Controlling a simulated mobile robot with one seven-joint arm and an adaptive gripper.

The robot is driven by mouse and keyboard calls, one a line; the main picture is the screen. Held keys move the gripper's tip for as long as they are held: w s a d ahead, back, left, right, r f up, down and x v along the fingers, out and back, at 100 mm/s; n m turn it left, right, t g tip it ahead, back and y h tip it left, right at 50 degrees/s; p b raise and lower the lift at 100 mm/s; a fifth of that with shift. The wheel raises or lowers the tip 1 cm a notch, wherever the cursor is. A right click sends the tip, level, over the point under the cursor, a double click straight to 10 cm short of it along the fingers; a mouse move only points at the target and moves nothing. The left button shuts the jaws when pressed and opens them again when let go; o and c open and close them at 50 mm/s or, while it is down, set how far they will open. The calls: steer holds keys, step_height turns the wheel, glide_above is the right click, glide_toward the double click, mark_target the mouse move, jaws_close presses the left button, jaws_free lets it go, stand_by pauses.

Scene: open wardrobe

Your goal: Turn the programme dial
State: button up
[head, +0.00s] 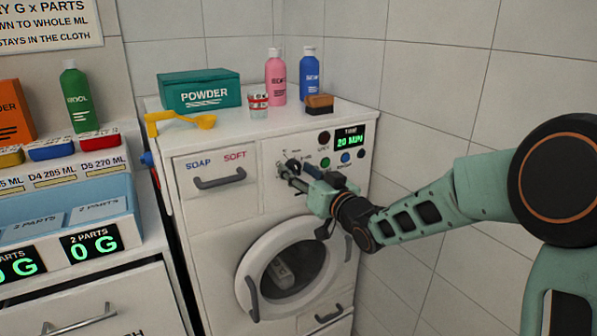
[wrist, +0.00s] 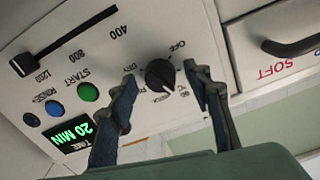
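The programme dial (wrist: 160,74) is a round black knob on the white washing machine's (head: 225,228) front panel, with printed marks around it, among them OFF and DRY. In the wrist view it shows between the two fingertips. My gripper (head: 289,171) reaches the panel from the right, and in the head view it covers most of the dial area. In the wrist view my gripper (wrist: 159,74) is open, one finger on each side of the dial, with visible gaps. I cannot tell how far the tips are from the panel.
Beside the dial are a 20 MIN display (wrist: 68,140), coloured buttons (wrist: 88,92) and a black slider (wrist: 62,44). The soap drawer (head: 217,178) is left, the round door (head: 262,255) below. Bottles (head: 276,78), a powder box (head: 200,91) and a sponge (head: 319,103) stand on top.

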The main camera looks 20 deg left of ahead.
steer(key=shift+s, duration=0.1)
steer(key=v, duration=1.2)
